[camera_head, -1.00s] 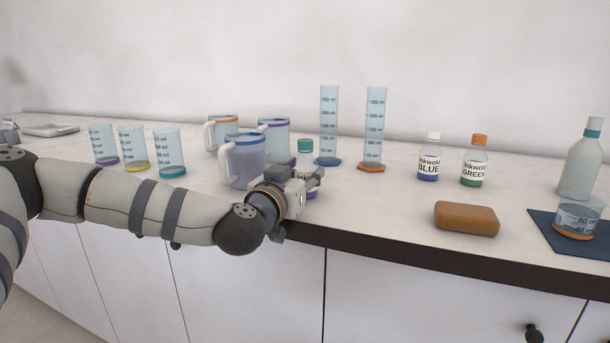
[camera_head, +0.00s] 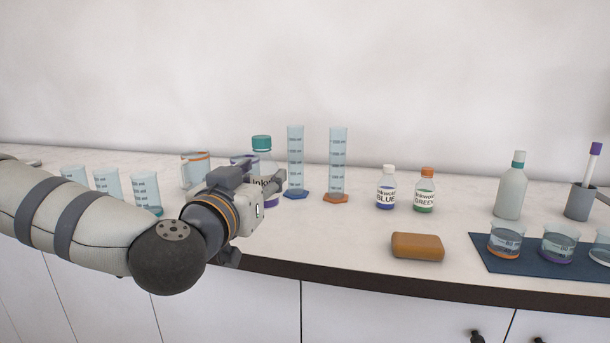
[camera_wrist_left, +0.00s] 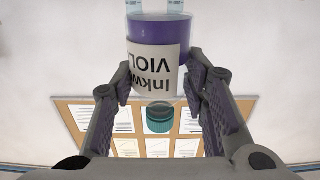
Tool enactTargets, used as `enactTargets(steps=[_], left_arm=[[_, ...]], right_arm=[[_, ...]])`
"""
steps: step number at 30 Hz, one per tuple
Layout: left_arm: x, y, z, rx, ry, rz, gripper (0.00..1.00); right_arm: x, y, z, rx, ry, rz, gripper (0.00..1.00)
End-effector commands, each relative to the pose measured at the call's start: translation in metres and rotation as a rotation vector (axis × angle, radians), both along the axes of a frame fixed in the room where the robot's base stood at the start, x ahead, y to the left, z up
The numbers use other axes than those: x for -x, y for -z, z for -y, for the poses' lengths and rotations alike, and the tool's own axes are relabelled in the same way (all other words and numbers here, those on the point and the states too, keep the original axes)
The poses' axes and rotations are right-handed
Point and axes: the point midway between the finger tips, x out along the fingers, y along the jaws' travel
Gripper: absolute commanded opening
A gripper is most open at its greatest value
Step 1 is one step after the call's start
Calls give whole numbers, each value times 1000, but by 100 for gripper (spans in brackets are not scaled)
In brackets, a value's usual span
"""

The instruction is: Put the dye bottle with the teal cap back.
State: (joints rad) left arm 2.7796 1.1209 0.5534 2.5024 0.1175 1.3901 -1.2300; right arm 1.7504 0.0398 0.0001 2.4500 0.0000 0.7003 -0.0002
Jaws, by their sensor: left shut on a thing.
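The dye bottle (camera_head: 266,165) has a teal cap (camera_head: 261,143), clear shoulders, violet liquid and a white label. My left gripper (camera_head: 275,182) is shut on it, and it stands upright, raised above the counter near its front edge. The gripper hides part of its label and lower body. In the left wrist view the violet bottle (camera_wrist_left: 158,50) lies between the two fingers (camera_wrist_left: 165,85), its label upside down. A blue dye bottle (camera_head: 386,190) with a white cap and a green one (camera_head: 425,192) with an orange cap stand side by side on the counter. My right gripper is not in view.
Two measuring cylinders (camera_head: 296,160) (camera_head: 338,165) stand behind and right of my gripper. Jugs (camera_head: 196,170) and beakers (camera_head: 145,192) are left. Further right are a squat-shouldered bottle (camera_head: 510,192) and a dark mat (camera_head: 480,250) with beakers.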

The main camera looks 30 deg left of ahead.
Motion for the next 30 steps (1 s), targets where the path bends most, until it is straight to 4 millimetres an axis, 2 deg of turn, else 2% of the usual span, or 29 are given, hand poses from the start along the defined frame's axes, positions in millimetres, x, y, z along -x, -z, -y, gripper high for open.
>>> enactTargets(steps=[2, 5, 8, 9, 11, 15, 18, 21, 23, 30], left_arm=[[2, 1, 1, 0, 2, -2, 11], [-3, 23, 7, 0, 41, -14, 11], [-4, 67, 27, 2, 152, -23, 11], [0, 87, 37, 2, 211, -25, 11], [9, 115, 54, 4, 303, -26, 11], [46, 170, 92, 5, 511, -22, 11], [74, 196, 112, 4, 628, -18, 11], [95, 210, 125, 4, 704, -12, 11], [101, 214, 130, 2, 731, -10, 11], [104, 214, 132, -3, 742, -5, 11]], right_arm=[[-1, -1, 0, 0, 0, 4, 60], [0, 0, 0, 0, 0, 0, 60], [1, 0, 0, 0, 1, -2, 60], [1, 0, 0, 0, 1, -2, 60], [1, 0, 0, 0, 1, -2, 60], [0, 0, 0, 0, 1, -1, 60], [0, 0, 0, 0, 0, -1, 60], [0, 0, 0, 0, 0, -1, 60], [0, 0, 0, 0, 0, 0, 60], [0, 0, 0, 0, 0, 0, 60]])
